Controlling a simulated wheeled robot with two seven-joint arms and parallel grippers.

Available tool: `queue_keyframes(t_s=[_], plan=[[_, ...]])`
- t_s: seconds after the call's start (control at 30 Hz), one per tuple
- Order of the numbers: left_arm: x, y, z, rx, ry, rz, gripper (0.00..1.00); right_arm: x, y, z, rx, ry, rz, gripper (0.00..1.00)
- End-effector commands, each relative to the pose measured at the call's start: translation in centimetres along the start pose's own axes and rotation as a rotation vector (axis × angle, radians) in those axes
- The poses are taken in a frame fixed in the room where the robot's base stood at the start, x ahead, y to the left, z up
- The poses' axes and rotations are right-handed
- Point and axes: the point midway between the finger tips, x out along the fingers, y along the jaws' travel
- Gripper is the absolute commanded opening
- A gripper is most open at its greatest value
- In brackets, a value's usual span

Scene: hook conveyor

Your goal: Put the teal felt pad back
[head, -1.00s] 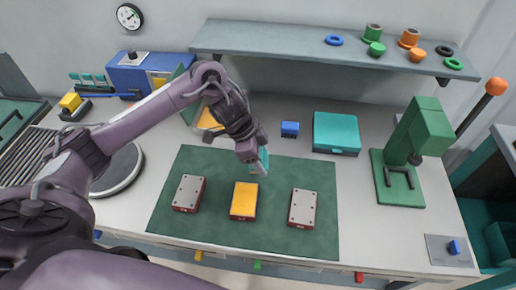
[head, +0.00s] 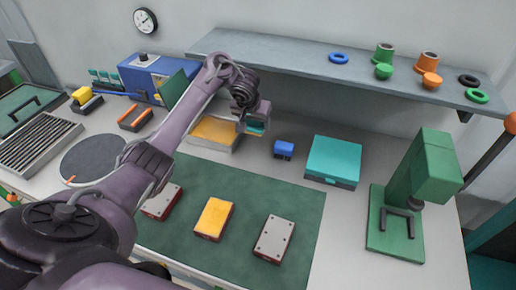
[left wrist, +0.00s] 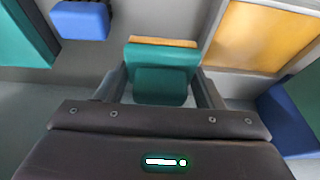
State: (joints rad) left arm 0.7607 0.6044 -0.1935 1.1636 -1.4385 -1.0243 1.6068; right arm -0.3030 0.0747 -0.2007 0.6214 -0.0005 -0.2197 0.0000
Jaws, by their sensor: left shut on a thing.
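My left gripper (head: 254,128) is shut on the teal felt pad (left wrist: 160,75) and holds it above the back of the bench. In the left wrist view the pad sits between the two fingers, with an orange strip along its far edge. In the head view only a small teal part of the pad (head: 257,124) shows below the gripper. A shallow tray with an orange-yellow surface (head: 212,131) lies just left of the gripper; it also shows at the upper right of the left wrist view (left wrist: 262,35). My right gripper is not in view.
A blue block (head: 284,148) and a teal-lidded box (head: 334,158) stand right of the gripper. A green press (head: 420,170) is farther right. The shelf (head: 300,58) overhangs behind. Three blocks, one yellow (head: 214,217), rest on the green mat (head: 180,245).

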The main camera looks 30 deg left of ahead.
Motion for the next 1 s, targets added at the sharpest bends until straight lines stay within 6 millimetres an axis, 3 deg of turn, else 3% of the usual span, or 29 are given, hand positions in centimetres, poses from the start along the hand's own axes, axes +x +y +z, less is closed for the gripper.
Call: queue_keyframes(t_s=[0.03,0.53,1.0], plan=[[1.8,0.0,0.8,0.000,-0.003,0.000,0.43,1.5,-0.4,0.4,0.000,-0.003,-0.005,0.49],[7.4,0.0,3.1,0.003,-0.003,0.000,0.43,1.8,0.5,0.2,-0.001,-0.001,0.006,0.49],[8.3,0.1,3.4,0.003,0.000,0.001,0.43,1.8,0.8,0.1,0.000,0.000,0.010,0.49]])
